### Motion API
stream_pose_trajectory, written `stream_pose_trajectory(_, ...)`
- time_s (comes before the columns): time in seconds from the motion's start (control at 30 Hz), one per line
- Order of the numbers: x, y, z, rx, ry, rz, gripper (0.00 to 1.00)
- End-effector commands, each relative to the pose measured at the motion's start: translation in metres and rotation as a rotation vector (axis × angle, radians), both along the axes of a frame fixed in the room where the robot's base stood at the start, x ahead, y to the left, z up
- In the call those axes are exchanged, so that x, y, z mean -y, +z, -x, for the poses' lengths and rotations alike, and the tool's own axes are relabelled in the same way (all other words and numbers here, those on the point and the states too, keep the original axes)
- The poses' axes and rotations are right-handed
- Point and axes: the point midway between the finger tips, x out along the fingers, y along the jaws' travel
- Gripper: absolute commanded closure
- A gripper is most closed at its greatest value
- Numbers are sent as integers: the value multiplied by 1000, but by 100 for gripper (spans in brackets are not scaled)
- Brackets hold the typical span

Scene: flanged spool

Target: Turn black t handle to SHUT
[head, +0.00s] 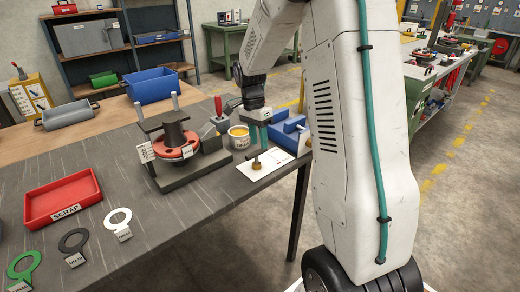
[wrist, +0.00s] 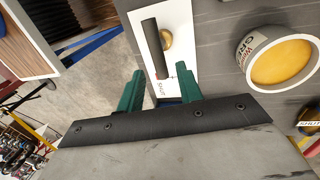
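The black T handle (wrist: 152,48) is a dark bar over a round brass part (wrist: 167,39) on a white plate (wrist: 178,18). The plate bears a SHUT label near the bar's lower end. In the head view the white plate (head: 281,160) lies at the bench's right end, with a small brass-coloured fitting (head: 257,165) on it. My gripper (wrist: 160,71) has two green fingers, apart and with nothing visibly gripped. The bar's near end shows in the gap between the fingertips; contact cannot be told. In the head view my gripper (head: 259,136) is above the plate.
A tub of yellow grease (head: 239,137) stands left of the plate, close to my gripper. A blue box (head: 288,130) is behind it. A spool with a red flange (head: 176,147) stands on a dark fixture. A red scrap tray (head: 63,199) lies at left.

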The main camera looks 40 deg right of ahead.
Motion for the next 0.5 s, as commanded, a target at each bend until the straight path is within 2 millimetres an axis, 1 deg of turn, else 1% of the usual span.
stream_pose_trajectory(0.03, 0, 8, -2, 3, 0, 1, 64)
stream_pose_trajectory(0.1, 0, 17, -4, 2, 0, 1, 64)
stream_pose_trajectory(0.2, 0, 24, -5, 1, 0, 0, 64)
stream_pose_trajectory(0.5, 0, 27, -5, 0, 0, 0, 64)
